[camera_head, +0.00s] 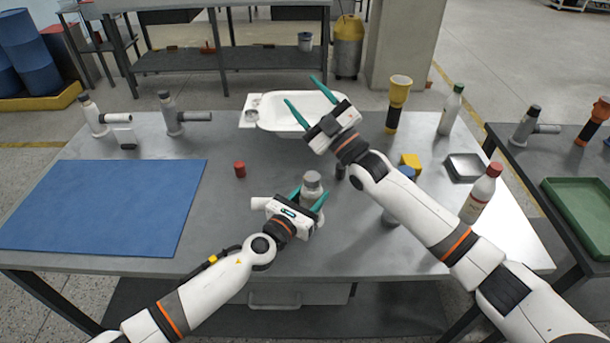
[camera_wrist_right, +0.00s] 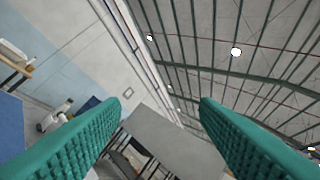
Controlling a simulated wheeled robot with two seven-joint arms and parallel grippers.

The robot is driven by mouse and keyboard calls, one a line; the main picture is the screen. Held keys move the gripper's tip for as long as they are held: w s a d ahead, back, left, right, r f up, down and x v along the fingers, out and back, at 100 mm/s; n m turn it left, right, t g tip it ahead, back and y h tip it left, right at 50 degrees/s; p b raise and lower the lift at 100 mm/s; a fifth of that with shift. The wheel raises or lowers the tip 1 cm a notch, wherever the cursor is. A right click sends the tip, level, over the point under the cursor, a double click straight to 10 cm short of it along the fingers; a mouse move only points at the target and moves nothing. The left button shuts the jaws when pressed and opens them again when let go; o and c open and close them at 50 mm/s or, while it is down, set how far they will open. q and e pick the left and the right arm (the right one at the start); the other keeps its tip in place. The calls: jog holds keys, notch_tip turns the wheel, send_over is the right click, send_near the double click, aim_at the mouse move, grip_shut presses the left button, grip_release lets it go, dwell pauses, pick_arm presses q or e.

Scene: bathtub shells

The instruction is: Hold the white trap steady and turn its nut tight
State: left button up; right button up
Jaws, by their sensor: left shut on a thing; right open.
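The white trap (camera_head: 309,197) stands upright near the front middle of the table, its side pipe pointing left. Its grey nut (camera_head: 312,181) sits on top; I cannot tell how tight it is. My left gripper (camera_head: 308,192) is shut on the trap, with green fingers on both sides of its body below the nut. My right gripper (camera_head: 301,91) is open and empty, raised in front of the white bathtub shell (camera_head: 270,125), well away from the nut. Its two green fingers also show spread apart in the right wrist view (camera_wrist_right: 160,103), with nothing between them.
A blue mat (camera_head: 105,205) covers the table's left side. Two more white traps (camera_head: 94,115) (camera_head: 173,113) stand behind it. A red cap (camera_head: 240,169) lies left of the held trap. Bottles (camera_head: 480,195) (camera_head: 451,110), a yellow block (camera_head: 411,161) and a metal tray (camera_head: 465,167) stand right.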

jog(key=w+d+f+m+h, duration=0.1)
jog(key=d+f+m+h, duration=0.4)
jog(key=f, duration=0.2)
jog(key=m+g+y, duration=0.2)
jog(key=g+y, duration=0.1)
jog(key=g, duration=0.4)
send_near(305, 176)
jog(key=x, duration=0.7)
jog(key=f+x, duration=0.1)
jog(key=x, duration=0.2)
jog(key=shift+w, duration=0.55)
